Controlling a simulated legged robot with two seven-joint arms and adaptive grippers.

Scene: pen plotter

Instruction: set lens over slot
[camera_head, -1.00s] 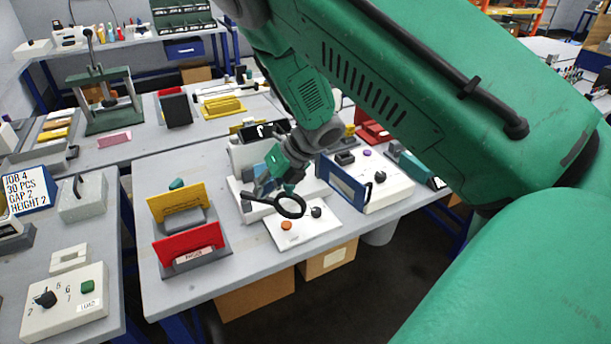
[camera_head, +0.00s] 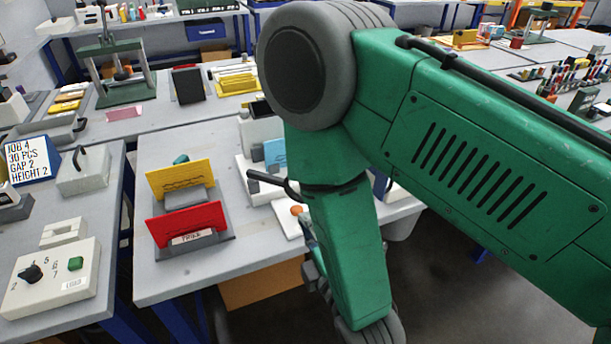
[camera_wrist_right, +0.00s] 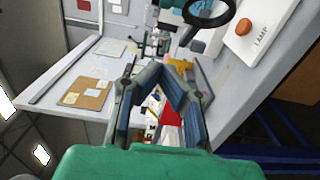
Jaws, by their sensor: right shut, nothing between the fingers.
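The lens is a black ring on a thin black arm. In the head view the lens arm (camera_head: 267,180) shows beside the white plotter (camera_head: 257,190), and my green right arm hides most of the ring. In the right wrist view the lens ring (camera_wrist_right: 208,12) is at the top, beyond and apart from my fingers. My right gripper (camera_wrist_right: 164,72) is shut and empty; its fingertips meet near the picture's middle. In the head view my own arm mostly hides it. I cannot make out the slot. My left gripper is not in view.
Red (camera_head: 187,226) and yellow (camera_head: 180,180) plates stand in grey holders to the left. The table's front edge (camera_head: 230,268) lies close, with open floor beyond.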

